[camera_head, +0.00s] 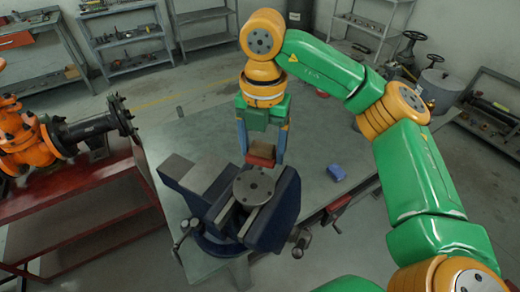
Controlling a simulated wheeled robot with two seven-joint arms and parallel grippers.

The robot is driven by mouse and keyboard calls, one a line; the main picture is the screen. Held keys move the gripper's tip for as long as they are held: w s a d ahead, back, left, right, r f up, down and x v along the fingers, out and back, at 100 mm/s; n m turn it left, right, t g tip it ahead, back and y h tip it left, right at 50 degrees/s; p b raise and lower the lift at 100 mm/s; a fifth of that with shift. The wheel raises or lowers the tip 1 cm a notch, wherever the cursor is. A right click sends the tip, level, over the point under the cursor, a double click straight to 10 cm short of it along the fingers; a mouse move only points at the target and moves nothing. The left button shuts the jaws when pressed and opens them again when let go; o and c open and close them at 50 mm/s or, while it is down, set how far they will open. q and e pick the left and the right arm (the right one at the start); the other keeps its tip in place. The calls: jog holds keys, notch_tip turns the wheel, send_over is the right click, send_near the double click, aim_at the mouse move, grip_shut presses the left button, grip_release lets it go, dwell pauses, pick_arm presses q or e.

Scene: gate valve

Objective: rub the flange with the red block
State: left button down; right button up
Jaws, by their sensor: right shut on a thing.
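My right gripper (262,154) points down above the vise, its two fingers on either side of a block. It is shut on the red block (262,160), which looks red below and tan on top. The flange (254,186) is a round grey disc with small holes, lying flat in the jaws of the dark blue vise (281,215). The block is at the far edge of the flange in the picture; I cannot tell whether they touch. My left gripper is not in view.
An orange valve with a black pipe end (92,127) rests on a red stand (85,205) at the left. Shelves line the back wall. The table behind the vise is clear.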

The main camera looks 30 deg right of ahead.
jog(key=shift+w+d+r+p, duration=0.1)
jog(key=shift+r+p, duration=0.35)
jog(key=shift+r, duration=0.2)
jog(key=shift+w+d+r+p, duration=0.1)
jog(key=shift+r+p, duration=0.3)
jog(key=shift+r, duration=0.25)
jog(key=shift+a, duration=0.1)
jog(key=shift+s, duration=0.1)
jog(key=shift+f, duration=0.1)
